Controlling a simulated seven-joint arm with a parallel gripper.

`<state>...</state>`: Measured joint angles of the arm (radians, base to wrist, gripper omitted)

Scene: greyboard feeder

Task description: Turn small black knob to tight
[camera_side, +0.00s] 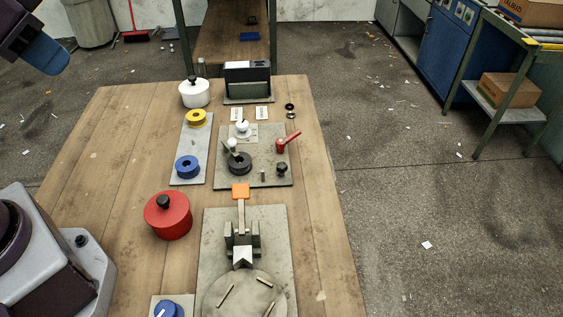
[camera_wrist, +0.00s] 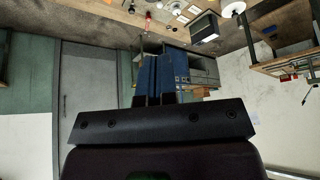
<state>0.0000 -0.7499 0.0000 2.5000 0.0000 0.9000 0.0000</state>
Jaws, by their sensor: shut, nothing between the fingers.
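A small black knob (camera_side: 282,169) stands at the right side of a grey board (camera_side: 225,174) in the middle of the table. Which way the knob is turned is too small to tell. My gripper (camera_side: 42,54) is at the top left of the side view, raised and well away from the knob. Its blue fingers (camera_wrist: 158,78) show in the wrist view, closed together and empty. I cannot make out the knob in the wrist view.
Around the knob are a black ring (camera_side: 238,163), a short peg and a red lever (camera_side: 290,142). A red pot (camera_side: 168,215) stands to the left. An orange-tipped lever (camera_side: 241,191) rises in front. Bare wood (camera_side: 140,135) lies at the left.

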